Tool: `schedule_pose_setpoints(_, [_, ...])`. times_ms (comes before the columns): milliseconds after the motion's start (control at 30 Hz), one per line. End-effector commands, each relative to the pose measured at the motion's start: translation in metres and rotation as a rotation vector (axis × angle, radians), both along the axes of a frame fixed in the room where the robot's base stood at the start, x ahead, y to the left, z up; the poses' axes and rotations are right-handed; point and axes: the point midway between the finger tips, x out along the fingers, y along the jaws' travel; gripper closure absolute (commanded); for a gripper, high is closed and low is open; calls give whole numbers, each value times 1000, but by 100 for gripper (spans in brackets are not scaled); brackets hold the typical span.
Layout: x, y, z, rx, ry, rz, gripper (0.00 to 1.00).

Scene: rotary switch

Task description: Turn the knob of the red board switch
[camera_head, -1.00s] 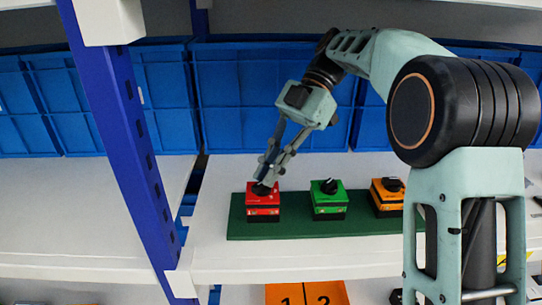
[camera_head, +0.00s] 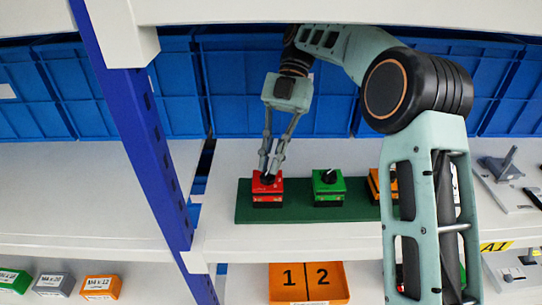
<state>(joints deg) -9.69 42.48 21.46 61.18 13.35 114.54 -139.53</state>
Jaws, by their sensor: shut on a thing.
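The red board switch (camera_head: 267,189) is a red box with a black base and a dark knob on top. It sits at the left end of the green board (camera_head: 350,213) on the white shelf. My gripper (camera_head: 269,174) points down from above with its fingertips at the knob of the red switch. It is shut on that knob. The fingers hide most of the knob, so its angle cannot be read.
A green switch (camera_head: 328,187) stands to the right on the same board, and an orange switch (camera_head: 375,186) is partly hidden behind my arm. Blue bins (camera_head: 250,90) line the back. A blue post (camera_head: 150,165) rises left of the board. Shelf space (camera_head: 80,190) beyond the post is clear.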

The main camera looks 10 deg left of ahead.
Motion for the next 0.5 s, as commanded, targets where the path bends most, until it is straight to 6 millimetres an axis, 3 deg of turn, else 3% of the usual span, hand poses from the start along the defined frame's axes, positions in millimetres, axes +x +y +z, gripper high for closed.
schedule_pose_setpoints(200, [0,0,0,0,-2,-1,100])
schedule_pose_setpoints(233, [0,0,0,0,-2,-1,90])
schedule_pose_setpoints(367, [0,0,0,0,-1,-1,76])
schedule_pose_setpoints(500, [0,0,0,0,-1,-1,74])
